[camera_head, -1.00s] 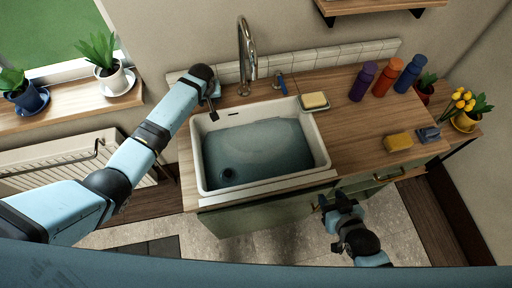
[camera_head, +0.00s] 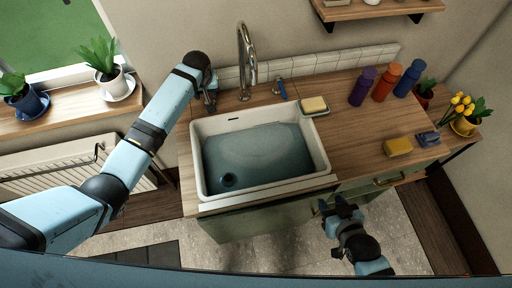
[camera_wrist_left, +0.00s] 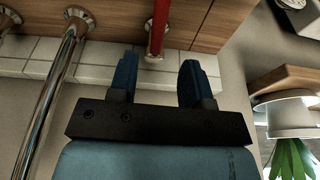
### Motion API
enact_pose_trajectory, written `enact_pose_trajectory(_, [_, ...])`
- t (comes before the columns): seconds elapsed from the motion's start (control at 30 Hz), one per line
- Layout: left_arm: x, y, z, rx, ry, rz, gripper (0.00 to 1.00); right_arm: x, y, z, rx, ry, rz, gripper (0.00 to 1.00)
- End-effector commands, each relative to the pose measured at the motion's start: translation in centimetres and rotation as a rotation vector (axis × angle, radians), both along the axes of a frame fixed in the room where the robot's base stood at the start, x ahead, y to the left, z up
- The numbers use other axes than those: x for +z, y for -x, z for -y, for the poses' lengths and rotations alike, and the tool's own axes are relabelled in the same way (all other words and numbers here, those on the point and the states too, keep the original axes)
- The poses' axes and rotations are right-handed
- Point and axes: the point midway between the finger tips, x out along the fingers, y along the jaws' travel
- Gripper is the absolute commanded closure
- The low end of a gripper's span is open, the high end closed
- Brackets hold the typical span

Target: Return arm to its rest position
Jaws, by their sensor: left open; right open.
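My left arm (camera_head: 150,135) reaches in from the left. Its gripper (camera_head: 210,102) is behind the sink's back left corner, partly hidden by its wrist. In the left wrist view the gripper (camera_wrist_left: 160,72) has two dark blue fingers apart, with nothing held. A red lever (camera_wrist_left: 158,28) on a chrome base shows just beyond the fingers, apart from them as far as I can tell. My right gripper (camera_head: 338,206) is open and empty, low in front of the cabinet (camera_head: 250,222).
The white sink (camera_head: 195,165) holds water. A chrome tap (camera_head: 243,60) and a blue lever (camera_head: 281,88) stand behind it. Soap (camera_head: 314,104), a yellow sponge (camera_head: 398,146) and bottles (camera_head: 384,82) are on the counter (camera_head: 350,130). Potted plants (camera_head: 115,82) line the sill at left.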

Motion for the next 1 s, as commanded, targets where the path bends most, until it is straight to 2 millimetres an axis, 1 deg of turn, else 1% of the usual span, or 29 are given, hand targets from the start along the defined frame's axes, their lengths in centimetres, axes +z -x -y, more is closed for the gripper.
enact_pose_trajectory(0.27, [0.0, 0.0, 0.0, -0.001, 0.001, 0.000, 0.55, 0.0, 0.0, 0.0, 0.000, 0.000, 0.000, 0.57])
enact_pose_trajectory(0.37, [-0.7, 0.6, 0.2, -0.013, 0.008, 0.008, 0.55, 0.0, 0.0, 0.0, 0.000, 0.000, 0.001, 0.57])
enact_pose_trajectory(0.43, [-1.8, 1.7, 0.5, -0.034, 0.022, 0.024, 0.55, 0.0, 0.0, 0.0, 0.000, 0.000, 0.001, 0.57])
enact_pose_trajectory(0.57, [-4.7, 5.1, 1.4, -0.098, 0.063, 0.085, 0.55, 0.1, -0.1, 0.1, -0.003, 0.000, 0.003, 0.57])
enact_pose_trajectory(0.6, [-5.6, 6.4, 1.6, -0.119, 0.076, 0.110, 0.55, 0.1, -0.1, 0.2, -0.005, 0.000, 0.004, 0.57])
enact_pose_trajectory(0.7, [-7.3, 9.6, 2.1, -0.171, 0.105, 0.176, 0.55, 0.0, -0.1, 0.3, -0.010, 0.000, 0.004, 0.57])
enact_pose_trajectory(0.83, [-8.9, 13.9, 2.5, -0.229, 0.130, 0.267, 0.55, -0.3, 0.0, 0.4, -0.015, -0.001, -0.001, 0.57])
enact_pose_trajectory(1.0, [-9.7, 19.7, 2.4, -0.289, 0.142, 0.391, 0.55, -0.5, 0.0, 0.4, -0.022, -0.002, -0.004, 0.57])
